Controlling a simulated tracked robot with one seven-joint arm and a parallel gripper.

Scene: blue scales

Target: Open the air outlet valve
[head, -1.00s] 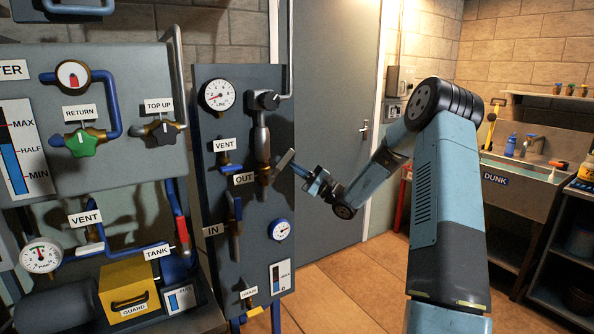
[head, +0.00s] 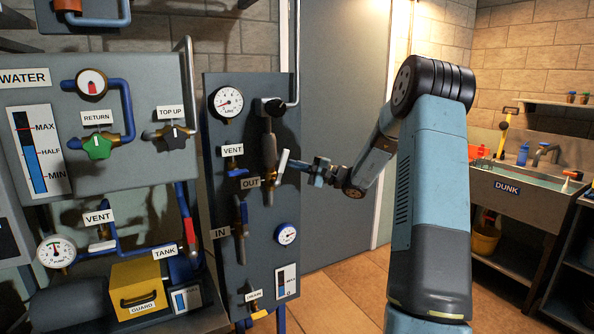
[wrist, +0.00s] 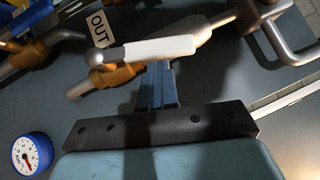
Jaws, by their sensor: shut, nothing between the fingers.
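The valve marked OUT, with its label (head: 250,183), sits on the dark grey panel in the middle of the head view. Its lever (head: 283,161) has a pale grip and stands out from the panel, slightly tilted. In the wrist view the white lever grip (wrist: 160,48) lies across the picture, with its brass valve body partly behind it. My gripper (head: 303,168) is to the right of the lever at about its height. In the wrist view my gripper's fingers (wrist: 157,80) are shut and empty, their tips at the grip's lower edge. I cannot tell whether they touch it.
The same panel carries a LINE gauge (head: 228,102), a VENT valve (head: 234,165), an IN valve (head: 240,228) and a DRAIN valve (head: 257,313). A WATER panel (head: 60,100) stands to the left. A grey door (head: 345,100) and clear floor lie to the right, with a sink beyond.

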